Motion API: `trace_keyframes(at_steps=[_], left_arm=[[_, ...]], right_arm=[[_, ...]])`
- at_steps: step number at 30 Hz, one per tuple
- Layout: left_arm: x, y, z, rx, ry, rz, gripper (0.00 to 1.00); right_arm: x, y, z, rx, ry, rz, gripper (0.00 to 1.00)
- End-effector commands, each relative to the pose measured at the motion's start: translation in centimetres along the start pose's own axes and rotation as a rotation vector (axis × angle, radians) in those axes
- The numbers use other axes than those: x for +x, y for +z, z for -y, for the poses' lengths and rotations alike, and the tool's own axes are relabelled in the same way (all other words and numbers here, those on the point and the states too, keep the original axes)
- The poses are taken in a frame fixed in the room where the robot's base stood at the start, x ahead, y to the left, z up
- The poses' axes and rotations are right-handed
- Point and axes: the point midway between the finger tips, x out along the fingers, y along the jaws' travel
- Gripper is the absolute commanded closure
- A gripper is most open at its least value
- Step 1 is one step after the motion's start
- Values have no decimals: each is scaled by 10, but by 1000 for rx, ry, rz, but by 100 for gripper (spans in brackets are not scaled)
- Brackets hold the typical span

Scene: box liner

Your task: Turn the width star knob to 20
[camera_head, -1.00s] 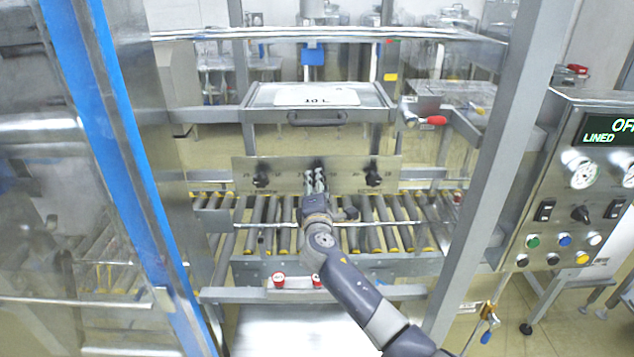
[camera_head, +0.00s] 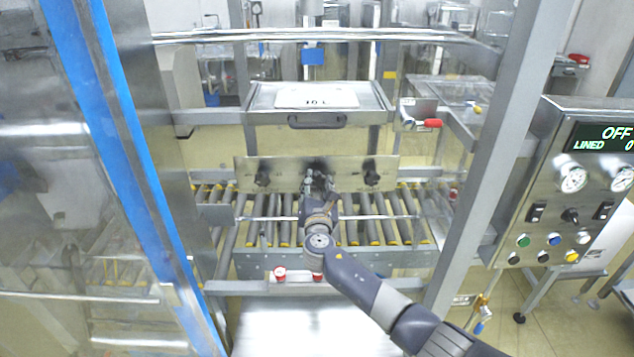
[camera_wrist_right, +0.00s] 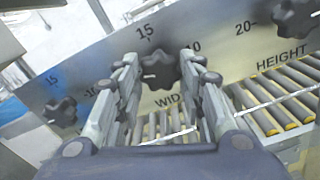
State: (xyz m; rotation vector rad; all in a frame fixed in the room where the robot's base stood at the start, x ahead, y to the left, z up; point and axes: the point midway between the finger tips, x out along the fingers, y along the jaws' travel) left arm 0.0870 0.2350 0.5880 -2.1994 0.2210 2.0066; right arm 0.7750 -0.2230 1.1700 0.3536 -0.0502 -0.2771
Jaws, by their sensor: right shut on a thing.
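The width star knob (camera_wrist_right: 159,70) is black and lobed, in the middle of a metal panel, with "WID" partly readable below it in the right wrist view. A "15" stands above it and a "10" to its right. In the head view the knob (camera_head: 318,164) is the middle of three, partly hidden by my gripper. My right gripper (camera_head: 318,180) reaches it from the front; in the right wrist view its fingers (camera_wrist_right: 160,80) stand on either side of the knob, shut on it. Which number the knob points to is unclear. My left gripper is not in view.
Similar black knobs sit at left (camera_head: 262,180) and right (camera_head: 371,180) of the panel, the right one marked HEIGHT. A roller conveyor (camera_head: 380,232) lies under the panel. Red buttons (camera_head: 280,273) are on the front rail. A control box (camera_head: 570,185) stands at right, its display reading OFF.

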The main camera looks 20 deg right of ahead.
Motion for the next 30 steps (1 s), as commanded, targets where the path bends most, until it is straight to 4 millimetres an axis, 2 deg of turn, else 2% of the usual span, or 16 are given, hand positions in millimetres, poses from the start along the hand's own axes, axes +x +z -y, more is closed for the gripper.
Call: trace_keyframes(at_steps=[6, 13, 30], left_arm=[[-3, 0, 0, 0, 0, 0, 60], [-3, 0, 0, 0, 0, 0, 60], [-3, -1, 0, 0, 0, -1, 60]], right_arm=[[-1, -2, 1, -173, 0, -4, 87], [-1, -2, 1, -298, -1, -3, 87], [-1, -2, 2, -375, -1, -4, 87]])
